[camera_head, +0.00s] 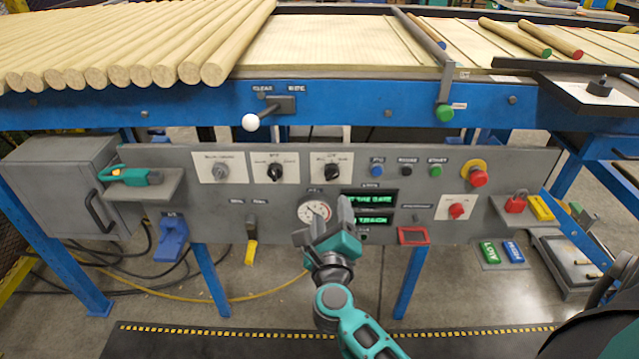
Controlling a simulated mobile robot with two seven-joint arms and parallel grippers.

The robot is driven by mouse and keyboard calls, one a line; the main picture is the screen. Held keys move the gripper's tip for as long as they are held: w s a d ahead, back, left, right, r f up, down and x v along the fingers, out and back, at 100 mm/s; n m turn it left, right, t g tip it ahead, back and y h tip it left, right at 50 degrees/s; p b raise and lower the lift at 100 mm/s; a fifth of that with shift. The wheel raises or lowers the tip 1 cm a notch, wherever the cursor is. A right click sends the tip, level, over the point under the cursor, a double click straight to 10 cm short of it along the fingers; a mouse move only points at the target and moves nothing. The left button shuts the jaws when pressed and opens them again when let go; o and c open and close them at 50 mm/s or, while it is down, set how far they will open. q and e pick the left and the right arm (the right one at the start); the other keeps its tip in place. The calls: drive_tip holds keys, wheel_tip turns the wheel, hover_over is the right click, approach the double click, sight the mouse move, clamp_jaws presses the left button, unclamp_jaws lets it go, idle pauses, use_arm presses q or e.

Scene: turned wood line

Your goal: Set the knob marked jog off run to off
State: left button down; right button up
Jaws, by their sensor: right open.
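A row of white plates with knobs sits on the grey control panel (390,157). The right plate has a black knob (332,171) with small lettering above and at both sides. A similar black knob (275,171) is on the middle plate, and a grey knob (220,172) on the left one. The lettering is too small to tell surely which reads jog off run, and the pointer settings are unclear. My right gripper (323,222) is open and empty, below the right black knob and in front of the dial gauge, apart from the knobs. My left gripper is not in view.
A gauge (314,210) and green displays (370,200) are close to the gripper. Blue, black and green buttons (436,171), a red emergency button (477,178) and a red knob (457,211) are to the right. A white-balled lever (250,122) juts out above.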

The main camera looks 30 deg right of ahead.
sight(331, 176)
drive_tip(key=b+x, duration=0.1)
drive_tip(key=x, duration=1.1)
drive_tip(key=shift+w+d, duration=0.15)
drive_tip(key=shift+w, duration=0.15)
drive_tip(key=c, duration=1)
drive_tip(key=shift+c, duration=0.2)
